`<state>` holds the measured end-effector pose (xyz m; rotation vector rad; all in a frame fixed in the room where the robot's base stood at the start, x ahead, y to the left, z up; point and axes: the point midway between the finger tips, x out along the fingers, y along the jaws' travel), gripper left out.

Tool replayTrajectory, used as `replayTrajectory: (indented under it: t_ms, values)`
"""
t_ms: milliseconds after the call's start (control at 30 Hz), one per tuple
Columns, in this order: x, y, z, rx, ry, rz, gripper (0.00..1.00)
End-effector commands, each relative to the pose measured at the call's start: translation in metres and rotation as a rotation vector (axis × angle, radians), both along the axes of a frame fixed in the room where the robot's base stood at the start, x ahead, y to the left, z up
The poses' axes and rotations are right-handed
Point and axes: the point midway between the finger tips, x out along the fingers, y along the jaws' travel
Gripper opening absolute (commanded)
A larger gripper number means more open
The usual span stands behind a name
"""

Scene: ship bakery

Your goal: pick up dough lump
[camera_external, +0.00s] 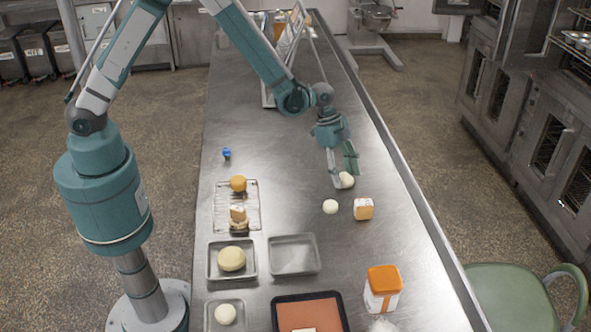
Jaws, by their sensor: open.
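One round white dough lump (346,180) lies on the steel table at my gripper. A second, similar white lump (330,206) lies a little in front of it and to the left, apart from the gripper. My gripper (343,178) points down, open, with its fingers low over the table at the first lump. One finger partly covers the lump's left side. I cannot tell whether the fingers touch it.
The table right of the gripper is clear.

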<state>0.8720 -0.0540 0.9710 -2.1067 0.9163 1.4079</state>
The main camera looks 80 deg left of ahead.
Motion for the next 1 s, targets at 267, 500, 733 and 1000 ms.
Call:
replayTrajectory:
  t_ms: [267, 500, 733, 1000]
  values:
    - [-0.0001, 0.0, 0.0002, 0.0, 0.0, 0.0, 0.51]
    - [-0.0002, 0.0, 0.0003, 0.0, 0.0, 0.0, 0.46]
    - [-0.0002, 0.0, 0.0003, 0.0, 0.0, 0.0, 0.21]
    - [-0.0001, 0.0, 0.0006, 0.0, 0.0, 0.0, 0.21]
